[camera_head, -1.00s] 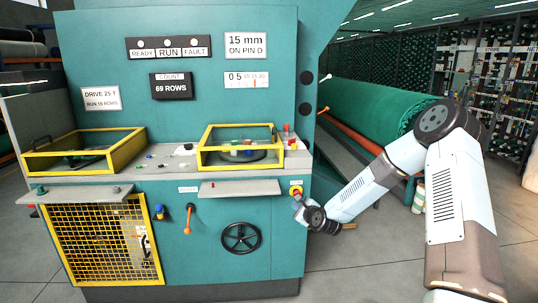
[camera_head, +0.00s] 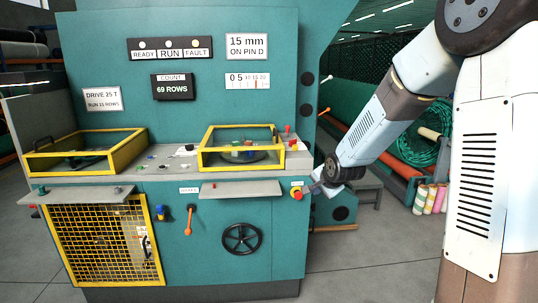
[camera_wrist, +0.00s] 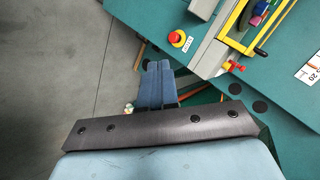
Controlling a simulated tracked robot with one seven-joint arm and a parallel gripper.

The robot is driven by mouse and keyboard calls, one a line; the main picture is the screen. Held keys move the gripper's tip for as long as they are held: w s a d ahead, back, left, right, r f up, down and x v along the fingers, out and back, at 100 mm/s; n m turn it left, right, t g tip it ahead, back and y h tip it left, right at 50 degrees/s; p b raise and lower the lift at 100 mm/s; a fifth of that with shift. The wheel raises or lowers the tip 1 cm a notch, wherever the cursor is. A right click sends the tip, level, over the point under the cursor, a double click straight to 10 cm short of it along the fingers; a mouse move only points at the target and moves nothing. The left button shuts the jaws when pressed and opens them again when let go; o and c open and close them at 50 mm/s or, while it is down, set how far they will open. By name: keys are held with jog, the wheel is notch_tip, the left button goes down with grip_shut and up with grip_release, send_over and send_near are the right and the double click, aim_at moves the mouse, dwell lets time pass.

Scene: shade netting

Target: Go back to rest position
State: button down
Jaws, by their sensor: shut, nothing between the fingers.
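My gripper (camera_head: 318,188) is at the right front corner of the teal machine (camera_head: 225,120), close beside the red stop button (camera_head: 297,192). In the wrist view my gripper (camera_wrist: 158,68) has its two blue-grey fingers together, with nothing between them. The red button on its yellow base (camera_wrist: 177,38) shows to the right of the fingertips, apart from them. My arm comes in from the right, with its elbow high at the top right of the head view.
A handwheel (camera_head: 241,238) and an orange lever (camera_head: 188,221) sit below. Green netting (camera_head: 425,152) and several coloured rolls (camera_head: 430,198) stand at right. The front floor is clear.

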jog(key=s+d+r+n+g+h, duration=0.1)
jog(key=s+d+r+n, duration=0.2)
jog(key=s+r, duration=0.45)
jog(key=s+d+r+n+g+h, duration=0.1)
jog(key=s+d+r+n+h, duration=0.3)
jog(key=s, duration=0.7)
jog(key=s+r+n+g+y, duration=0.1)
jog(key=s+r+n+y, duration=0.1)
jog(key=s, duration=1.5)
notch_tip(320, 180, up, 2)
jog(key=shift+s+d+r+n+y, duration=0.1)
jog(key=shift+s+d+n+y, duration=0.15)
jog(key=shift+y, duration=0.25)
jog(key=c, duration=1.8)
grip_release()
